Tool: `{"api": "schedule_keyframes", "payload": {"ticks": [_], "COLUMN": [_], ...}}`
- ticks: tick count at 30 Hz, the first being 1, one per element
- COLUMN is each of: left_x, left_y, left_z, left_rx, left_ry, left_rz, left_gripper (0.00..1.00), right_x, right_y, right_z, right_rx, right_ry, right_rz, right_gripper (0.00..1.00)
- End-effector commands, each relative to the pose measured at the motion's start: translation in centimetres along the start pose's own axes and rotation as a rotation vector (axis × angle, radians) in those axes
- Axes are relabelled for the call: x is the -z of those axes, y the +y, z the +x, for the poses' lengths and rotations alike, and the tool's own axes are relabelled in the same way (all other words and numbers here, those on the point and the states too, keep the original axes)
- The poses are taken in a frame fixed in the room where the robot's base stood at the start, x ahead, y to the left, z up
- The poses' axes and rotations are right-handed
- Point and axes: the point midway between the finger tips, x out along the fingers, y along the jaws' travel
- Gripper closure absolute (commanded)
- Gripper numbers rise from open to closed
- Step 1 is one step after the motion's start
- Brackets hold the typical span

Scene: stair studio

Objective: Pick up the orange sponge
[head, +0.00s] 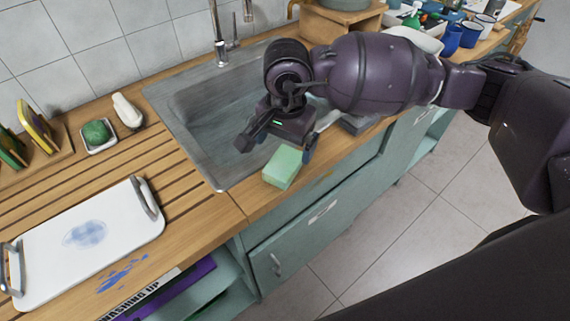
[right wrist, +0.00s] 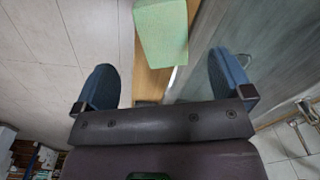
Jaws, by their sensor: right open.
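I see no orange sponge in either view. A pale green sponge-like block (head: 283,167) lies on the wooden counter near its front edge, beside the sink. My right gripper (head: 278,146) is just behind and above the block, fingers apart, with nothing between them. In the right wrist view the block (right wrist: 162,32) shows at the top, beyond the two open blue fingertips (right wrist: 165,82) and roughly centred between them. I cannot tell the exact height of the fingers over it. My left gripper is not in view.
The sink (head: 200,125) lies behind the block, with a tap (head: 222,45) at its back. A white tray (head: 120,235) with metal handles is at the left. A green scrubber (head: 96,131) sits in a dish behind it. Blue mugs (head: 452,40) stand at the far right.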

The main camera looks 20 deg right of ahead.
Motion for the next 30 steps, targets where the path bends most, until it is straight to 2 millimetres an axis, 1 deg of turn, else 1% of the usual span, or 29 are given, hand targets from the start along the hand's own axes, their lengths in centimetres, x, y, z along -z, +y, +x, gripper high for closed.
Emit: {"api": "schedule_keyframes", "payload": {"ticks": [1,3,11,18,21,24,30], "left_x": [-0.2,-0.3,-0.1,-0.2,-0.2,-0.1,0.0], "left_y": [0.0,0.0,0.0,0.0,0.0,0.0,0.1], "left_z": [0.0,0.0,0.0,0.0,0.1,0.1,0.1], "left_rx": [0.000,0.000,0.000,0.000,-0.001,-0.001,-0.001], "left_ry": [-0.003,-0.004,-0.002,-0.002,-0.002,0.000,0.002], "left_rz": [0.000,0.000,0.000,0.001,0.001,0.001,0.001], "left_gripper": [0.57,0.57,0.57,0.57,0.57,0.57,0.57], "right_x": [0.0,0.0,-0.1,-0.1,-0.1,-0.1,-0.1], "right_y": [0.0,0.0,-0.1,-0.3,-0.3,-0.3,-0.3], "right_z": [0.8,1.7,3.2,6.5,7.4,7.8,7.8], "right_rx": [-0.002,-0.001,0.000,-0.001,0.000,0.001,0.002], "right_ry": [-0.003,-0.004,-0.004,-0.006,-0.005,-0.004,-0.003], "right_rz": [0.001,0.001,0.001,0.002,0.002,0.001,0.001], "right_gripper": [0.02,0.02,0.02,0.02,0.02,0.02,0.02]}}
